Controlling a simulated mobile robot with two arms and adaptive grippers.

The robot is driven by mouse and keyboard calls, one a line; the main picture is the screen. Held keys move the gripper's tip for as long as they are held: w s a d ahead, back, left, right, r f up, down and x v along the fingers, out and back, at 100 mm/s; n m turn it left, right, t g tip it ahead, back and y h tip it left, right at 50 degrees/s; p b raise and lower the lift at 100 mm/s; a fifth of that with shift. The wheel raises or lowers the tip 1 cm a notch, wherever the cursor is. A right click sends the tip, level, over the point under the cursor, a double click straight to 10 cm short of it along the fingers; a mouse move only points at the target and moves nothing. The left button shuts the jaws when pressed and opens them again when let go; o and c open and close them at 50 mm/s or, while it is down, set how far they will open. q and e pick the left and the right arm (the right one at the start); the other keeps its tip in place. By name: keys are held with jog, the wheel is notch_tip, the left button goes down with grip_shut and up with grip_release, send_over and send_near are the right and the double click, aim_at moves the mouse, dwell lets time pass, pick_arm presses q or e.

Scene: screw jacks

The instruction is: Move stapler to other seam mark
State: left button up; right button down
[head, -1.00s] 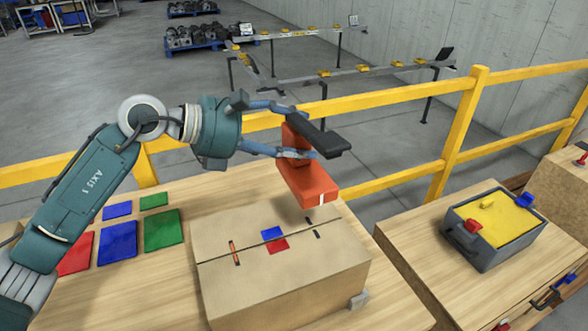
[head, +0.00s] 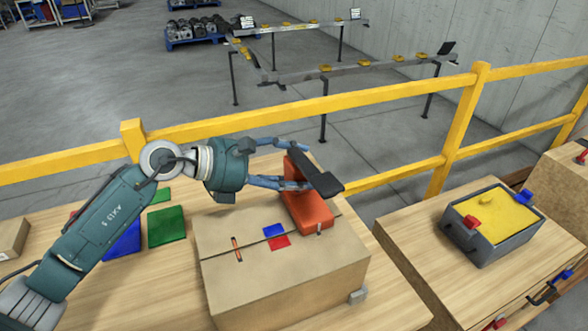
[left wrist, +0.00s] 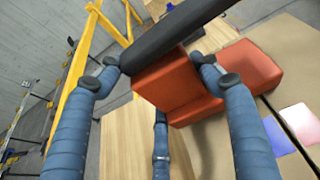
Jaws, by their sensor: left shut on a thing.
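The stapler is an orange-red block (head: 307,208) with a black handle (head: 325,183) on top. My left gripper (head: 296,166) is shut on it, its blue fingers around the upper part. The left wrist view also shows the orange body (left wrist: 250,68) between the fingers. The stapler is upright over the right end of the cardboard box's (head: 285,285) seam; I cannot tell whether it touches the lid. A seam mark (head: 236,248) shows on the left of the lid. The right mark is mostly hidden by the stapler. My right gripper is out of view.
A blue and red patch (head: 276,236) lies mid-lid. Green (head: 166,226) and blue (head: 124,241) squares lie on the table left of the box. A yellow rail (head: 300,108) runs behind. A grey bin with a yellow top (head: 497,218) stands right.

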pick_arm(q)
jog(key=shift+r, duration=0.1)
jog(key=o, duration=1.7)
jog(key=shift+f, duration=0.2)
jog(key=shift+o, duration=1.4)
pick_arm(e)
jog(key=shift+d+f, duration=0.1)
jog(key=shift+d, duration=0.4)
